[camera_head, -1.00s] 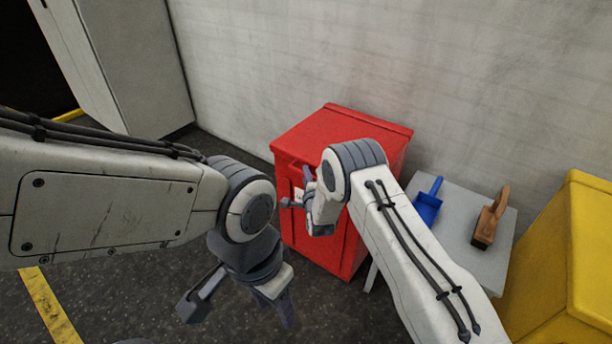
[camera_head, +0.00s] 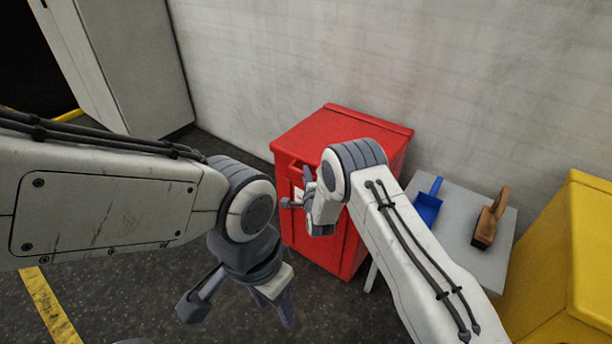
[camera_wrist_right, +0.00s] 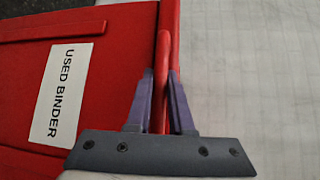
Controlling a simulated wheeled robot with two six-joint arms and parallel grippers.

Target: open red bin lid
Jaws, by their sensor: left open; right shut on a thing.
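The red bin (camera_head: 325,249) stands against the wall with its red lid (camera_head: 335,125) on top, which looks down. My right gripper (camera_head: 298,190) is at the bin's front, just below the lid. In the right wrist view my right gripper (camera_wrist_right: 161,95) is shut on the red lid edge (camera_wrist_right: 161,70), a thin red strip between its two fingers. A white label reading "USED BINDER" (camera_wrist_right: 61,92) is on the bin's front. My left gripper (camera_head: 235,310) is open and empty over the floor, lower left of the bin. My right forearm hides part of the bin.
A small grey table (camera_head: 462,225) right of the bin holds a blue dustpan (camera_head: 428,205) and a wooden-handled brush (camera_head: 490,218). A yellow bin (camera_head: 575,260) stands at far right. A grey cabinet (camera_head: 125,65) is at back left.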

